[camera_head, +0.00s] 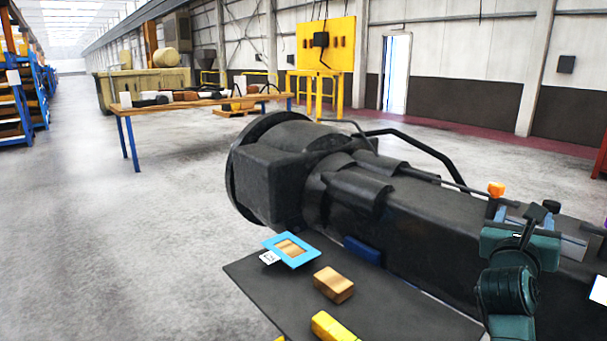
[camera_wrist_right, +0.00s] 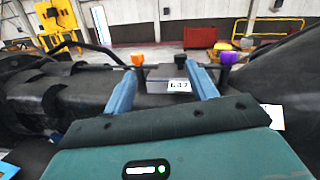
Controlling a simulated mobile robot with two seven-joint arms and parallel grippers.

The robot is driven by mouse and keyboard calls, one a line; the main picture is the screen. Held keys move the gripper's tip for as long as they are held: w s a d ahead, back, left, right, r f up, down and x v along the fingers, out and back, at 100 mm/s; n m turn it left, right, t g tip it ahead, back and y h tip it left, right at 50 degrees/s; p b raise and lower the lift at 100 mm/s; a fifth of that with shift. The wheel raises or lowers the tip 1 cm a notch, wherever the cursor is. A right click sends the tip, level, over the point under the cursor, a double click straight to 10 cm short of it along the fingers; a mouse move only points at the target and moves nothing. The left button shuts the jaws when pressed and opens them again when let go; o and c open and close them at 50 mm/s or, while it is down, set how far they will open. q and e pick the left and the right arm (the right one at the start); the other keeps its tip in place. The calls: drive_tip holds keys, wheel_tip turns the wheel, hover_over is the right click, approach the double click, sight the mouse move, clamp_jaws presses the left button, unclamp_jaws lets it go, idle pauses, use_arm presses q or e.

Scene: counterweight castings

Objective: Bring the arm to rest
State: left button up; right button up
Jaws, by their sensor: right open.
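My right gripper (camera_head: 551,206) is open above the big black machine (camera_head: 290,180), at the right of the head view. Its teal wrist and arm come up from the bottom right. A grey box (camera_wrist_right: 158,82) with a printed white label shows between the fingers. I cannot tell its distance from them; nothing looks gripped. My left gripper is not in view.
A dark plate (camera_head: 400,318) in front of the machine carries a blue frame (camera_head: 274,243), a copper-coloured block (camera_head: 334,285) and a yellow block (camera_head: 331,327). A wooden-topped table (camera_head: 200,101) stands farther back. The floor at left is clear.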

drive_tip(key=s+d+r+n+t+h, duration=0.2)
drive_tip(key=s+d+r+n+h, duration=0.25)
drive_tip(key=d+r, duration=0.75)
drive_tip(key=s+a+f+n+t+y, duration=0.1)
drive_tip(key=a+f+n+t+y, duration=0.1)
drive_tip(key=a+f+n+y, duration=1.15)
drive_tip(key=s+a+f+n+t+y, duration=0.15)
drive_tip(key=a+f+n+y, duration=0.8)
drive_tip(key=n, duration=0.95)
drive_tip(key=s+a+f+n+g, duration=0.2)
drive_tip(key=s+f+n+g, duration=0.15)
drive_tip(key=f, duration=0.55)
drive_tip(key=s+a+f+n+g, duration=0.1)
drive_tip(key=s+f+n+g, duration=0.25)
drive_tip(key=f, duration=0.55)
drive_tip(key=s+f+n+g+h, duration=0.4)
drive_tip(key=s+f+n+g, duration=0.15)
drive_tip(key=s+f, duration=0.7)
drive_tip(key=a+r+m+t, duration=0.1)
drive_tip(key=a+m, duration=0.3)
drive_tip(key=a, duration=0.6)
drive_tip(key=shift+w+r+m+t+y, duration=0.25)
drive_tip(key=shift+m+t+y, duration=0.15)
drive_tip(key=shift+t, duration=0.3)
